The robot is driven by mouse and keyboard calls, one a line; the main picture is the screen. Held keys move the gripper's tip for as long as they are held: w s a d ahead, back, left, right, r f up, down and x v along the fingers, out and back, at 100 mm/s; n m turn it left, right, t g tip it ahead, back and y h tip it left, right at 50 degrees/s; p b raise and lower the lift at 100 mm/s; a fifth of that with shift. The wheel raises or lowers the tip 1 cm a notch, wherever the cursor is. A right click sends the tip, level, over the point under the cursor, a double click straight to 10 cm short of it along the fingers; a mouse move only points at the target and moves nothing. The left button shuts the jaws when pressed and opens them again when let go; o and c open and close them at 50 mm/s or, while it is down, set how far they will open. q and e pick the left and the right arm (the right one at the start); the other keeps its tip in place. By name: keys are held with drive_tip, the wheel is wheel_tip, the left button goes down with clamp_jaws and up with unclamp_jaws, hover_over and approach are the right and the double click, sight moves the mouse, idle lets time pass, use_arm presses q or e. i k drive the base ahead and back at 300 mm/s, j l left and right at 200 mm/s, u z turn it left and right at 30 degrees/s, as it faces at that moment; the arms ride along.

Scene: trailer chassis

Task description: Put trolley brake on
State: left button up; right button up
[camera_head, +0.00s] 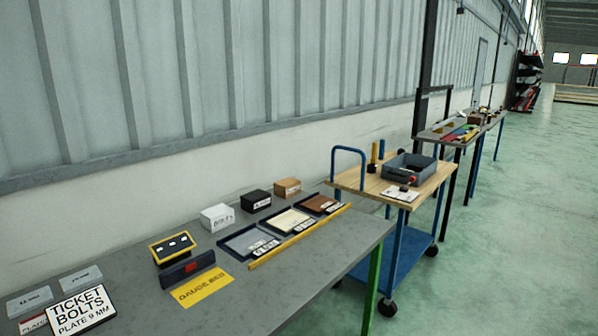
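The trolley (393,187) stands beyond the right end of the grey workbench. It has a light wooden top, a blue tube handle (348,150) at its left end, blue legs and a blue lower shelf (405,252). Dark castors show at its base, one at the near corner (388,307) and another at the right (432,250). A small red-topped part (411,181) shows at the front edge of the trolley top; I cannot tell whether it is a brake. No brake pedal can be made out on the castors. Neither of my grippers is in view.
The grey workbench (290,290) fills the front left and carries boxes, trays, a yellow strip (300,236) and signs. A dark grey bin (409,168) sits on the trolley. Another bench (440,133) stands behind it. The green floor (520,240) is clear to the right.

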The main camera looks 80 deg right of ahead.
sight(412, 178)
drive_tip(key=z, duration=3.5)
drive_tip(key=i+l+z, duration=0.25)
drive_tip(key=i, duration=1.15)
drive_tip(key=i+l+z, duration=0.1)
drive_tip(key=i+z, duration=0.2)
drive_tip(key=i, duration=1.15)
